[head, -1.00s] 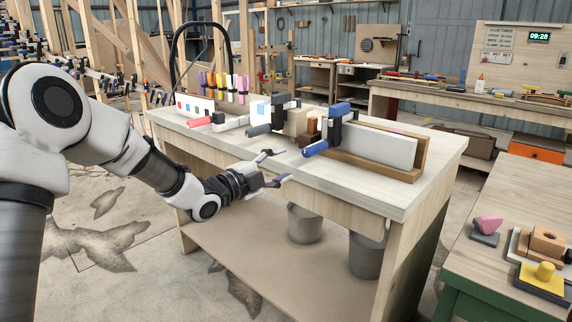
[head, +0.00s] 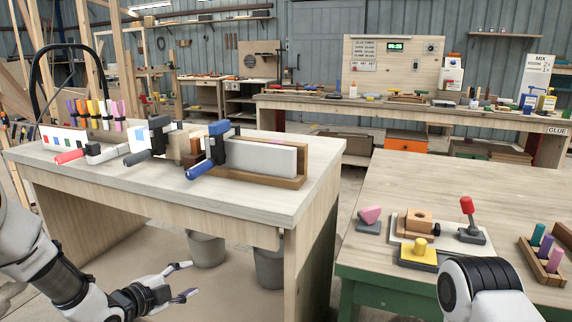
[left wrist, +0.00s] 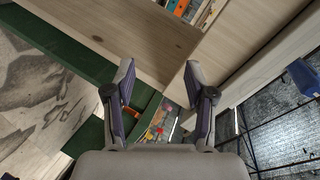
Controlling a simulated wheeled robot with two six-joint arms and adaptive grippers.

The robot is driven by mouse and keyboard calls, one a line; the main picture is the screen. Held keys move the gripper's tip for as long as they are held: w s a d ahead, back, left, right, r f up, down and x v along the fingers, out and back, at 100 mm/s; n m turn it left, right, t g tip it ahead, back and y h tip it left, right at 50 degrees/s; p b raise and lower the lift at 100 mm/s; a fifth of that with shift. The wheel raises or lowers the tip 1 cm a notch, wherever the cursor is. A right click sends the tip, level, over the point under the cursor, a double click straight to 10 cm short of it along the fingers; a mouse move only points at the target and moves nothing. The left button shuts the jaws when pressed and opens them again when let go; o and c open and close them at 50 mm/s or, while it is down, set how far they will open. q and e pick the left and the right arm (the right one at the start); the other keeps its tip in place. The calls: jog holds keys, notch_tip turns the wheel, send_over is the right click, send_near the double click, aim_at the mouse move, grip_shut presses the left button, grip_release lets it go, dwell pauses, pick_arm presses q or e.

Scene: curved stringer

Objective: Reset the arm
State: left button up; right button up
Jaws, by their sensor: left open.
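My left gripper (head: 184,281) is open and empty at the lower left of the head view. It hangs in front of the wooden workbench (head: 240,203), below its top. In the left wrist view the two fingers of the left gripper (left wrist: 158,82) stand apart with nothing between them. My right arm shows only as a white and black link at the lower right of the head view; its gripper is out of view.
The workbench carries a blue-handled clamp (head: 207,160) at a white board (head: 262,158), and several coloured markers (head: 100,112). Grey buckets (head: 206,249) stand beneath. A green-framed table (head: 420,185) at right holds a yellow block (head: 419,254) and a red-knobbed lever (head: 468,215).

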pick_arm(q)
jog(key=s+d+f+n+g+y, duration=0.2)
jog(key=s+f+n+g, duration=0.2)
jog(key=s+f, duration=0.95)
jog(key=s+d+f+n+g+y, duration=0.15)
jog(key=s+f+n+g, duration=0.3)
jog(key=s+f, duration=0.85)
jog(key=s+a+f+n+g+y, duration=0.2)
jog(key=s+a+n+g+y, duration=0.15)
jog(key=s+n, duration=0.8)
notch_tip(320, 180, up, 17)
jog(key=s+p, duration=0.1)
jog(key=p, duration=1.5)
jog(key=shift+a+m+g+p, duration=0.15)
jog(key=shift+m+g+p, duration=0.15)
jog(key=shift+m+p, duration=0.1)
